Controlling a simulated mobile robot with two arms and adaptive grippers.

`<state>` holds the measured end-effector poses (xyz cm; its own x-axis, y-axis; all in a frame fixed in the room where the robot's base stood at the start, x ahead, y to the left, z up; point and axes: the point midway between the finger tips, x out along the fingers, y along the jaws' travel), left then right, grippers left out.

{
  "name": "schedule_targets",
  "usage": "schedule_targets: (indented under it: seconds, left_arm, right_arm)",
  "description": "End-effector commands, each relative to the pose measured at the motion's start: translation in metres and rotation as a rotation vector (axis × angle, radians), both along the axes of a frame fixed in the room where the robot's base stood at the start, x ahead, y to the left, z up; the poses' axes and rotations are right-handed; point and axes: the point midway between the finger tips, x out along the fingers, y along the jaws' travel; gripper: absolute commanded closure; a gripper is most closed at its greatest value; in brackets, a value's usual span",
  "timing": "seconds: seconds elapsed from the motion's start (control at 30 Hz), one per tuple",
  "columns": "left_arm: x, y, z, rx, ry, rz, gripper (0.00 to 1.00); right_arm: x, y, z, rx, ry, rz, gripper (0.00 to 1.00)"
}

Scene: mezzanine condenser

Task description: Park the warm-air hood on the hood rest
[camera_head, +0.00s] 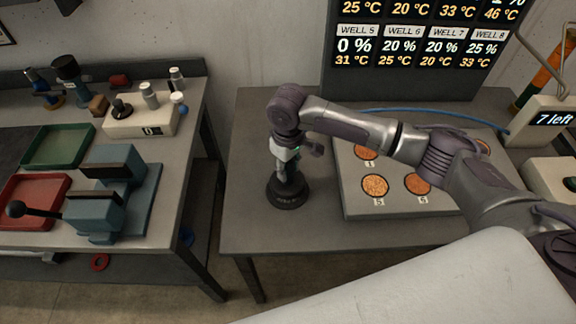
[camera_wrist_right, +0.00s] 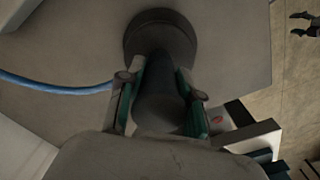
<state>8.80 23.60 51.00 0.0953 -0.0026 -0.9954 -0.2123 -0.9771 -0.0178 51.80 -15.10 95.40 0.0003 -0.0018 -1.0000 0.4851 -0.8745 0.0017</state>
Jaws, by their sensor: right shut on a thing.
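My right gripper (camera_head: 286,158) points down over a round black base (camera_head: 288,196), which looks like the hood rest and has small unreadable lettering on its front. In the right wrist view, my gripper (camera_wrist_right: 160,108) is shut on a dark grey tapered body (camera_wrist_right: 160,100), which looks like the warm-air hood. Its far end meets the wide black round part (camera_wrist_right: 160,32); whether it is seated there or just above, I cannot tell. In the head view the hood is mostly hidden by the gripper. My left gripper is not in view.
A grey panel (camera_head: 354,198) with numbered wells of orange grains lies right of the base, partly under my arm. A blue hose (camera_head: 432,111) runs behind it. A reading board (camera_head: 420,70) stands behind. A left bench holds green (camera_head: 58,146) and red trays (camera_head: 32,200).

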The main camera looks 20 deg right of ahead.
Motion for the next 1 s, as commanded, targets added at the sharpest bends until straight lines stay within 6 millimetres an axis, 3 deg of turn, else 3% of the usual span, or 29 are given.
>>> schedule_targets:
  seconds: [0.07, 0.1, 0.23, 0.67, 1.0]
  left_arm:
    - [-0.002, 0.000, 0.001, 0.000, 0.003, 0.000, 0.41]
    - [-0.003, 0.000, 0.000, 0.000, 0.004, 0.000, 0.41]
    - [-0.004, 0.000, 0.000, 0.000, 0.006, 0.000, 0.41]
    - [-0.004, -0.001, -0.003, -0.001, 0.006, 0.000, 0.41]
    - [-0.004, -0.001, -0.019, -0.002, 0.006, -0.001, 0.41]
  right_arm:
    - [0.000, 0.000, -0.001, 0.002, -0.001, 0.000, 1.00]
    - [0.000, 0.000, -0.002, 0.001, 0.000, 0.000, 0.62]
    - [0.000, 0.000, -0.002, 0.001, 0.000, 0.000, 0.41]
    - [0.001, 0.001, 0.008, 0.002, -0.003, 0.001, 0.41]
    - [0.001, 0.001, 0.076, 0.002, -0.004, 0.001, 0.41]
